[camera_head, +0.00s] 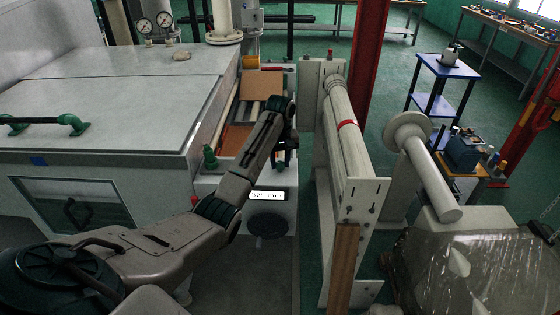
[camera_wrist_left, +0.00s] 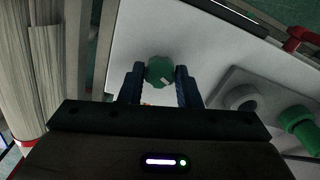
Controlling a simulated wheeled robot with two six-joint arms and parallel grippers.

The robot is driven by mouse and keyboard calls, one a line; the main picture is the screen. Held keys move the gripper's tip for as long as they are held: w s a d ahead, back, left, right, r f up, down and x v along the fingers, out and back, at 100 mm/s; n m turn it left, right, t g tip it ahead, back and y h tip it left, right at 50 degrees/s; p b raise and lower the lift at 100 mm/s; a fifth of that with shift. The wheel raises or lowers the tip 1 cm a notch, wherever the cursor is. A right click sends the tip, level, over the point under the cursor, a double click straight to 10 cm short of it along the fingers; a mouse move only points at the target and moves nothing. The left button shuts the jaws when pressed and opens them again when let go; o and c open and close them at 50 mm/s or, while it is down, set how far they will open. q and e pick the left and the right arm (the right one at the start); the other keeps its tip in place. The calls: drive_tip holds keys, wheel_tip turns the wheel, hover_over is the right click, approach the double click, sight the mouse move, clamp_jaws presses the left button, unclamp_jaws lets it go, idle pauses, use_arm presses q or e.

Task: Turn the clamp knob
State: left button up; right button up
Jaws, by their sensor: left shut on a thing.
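A green clamp knob (camera_wrist_left: 160,73) with a small white mark sits between the two blue fingers of my left gripper (camera_wrist_left: 159,76) in the left wrist view. The fingers are shut on its sides, over a pale flat surface. In the head view my left gripper (camera_head: 284,157) points down at the right end of the white machine, and the held knob is mostly hidden behind it. My right gripper is not in view.
A second green knob (camera_head: 210,157) stands to the left of my gripper; it also shows in the left wrist view (camera_wrist_left: 299,122). A small display (camera_head: 267,196) is on the front face below. A pale upright frame with a roller (camera_head: 345,130) stands close on the right.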

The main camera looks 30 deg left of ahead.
use_arm(q)
drive_tip(key=m, duration=0.4)
drive_tip(key=shift+r+m, duration=0.1)
drive_tip(key=shift+m, duration=0.2)
drive_tip(key=m, duration=0.3)
drive_tip(key=shift+m, duration=0.3)
drive_tip(key=m, duration=0.4)
drive_tip(key=shift+m, duration=0.3)
drive_tip(key=m, duration=0.3)
drive_tip(key=shift+m, duration=0.3)
drive_tip(key=m, duration=0.7)
drive_tip(key=shift+w+r, duration=0.1)
drive_tip(key=m, duration=0.3)
drive_tip(key=shift+m, duration=2.3)
drive_tip(key=shift+r, duration=0.1)
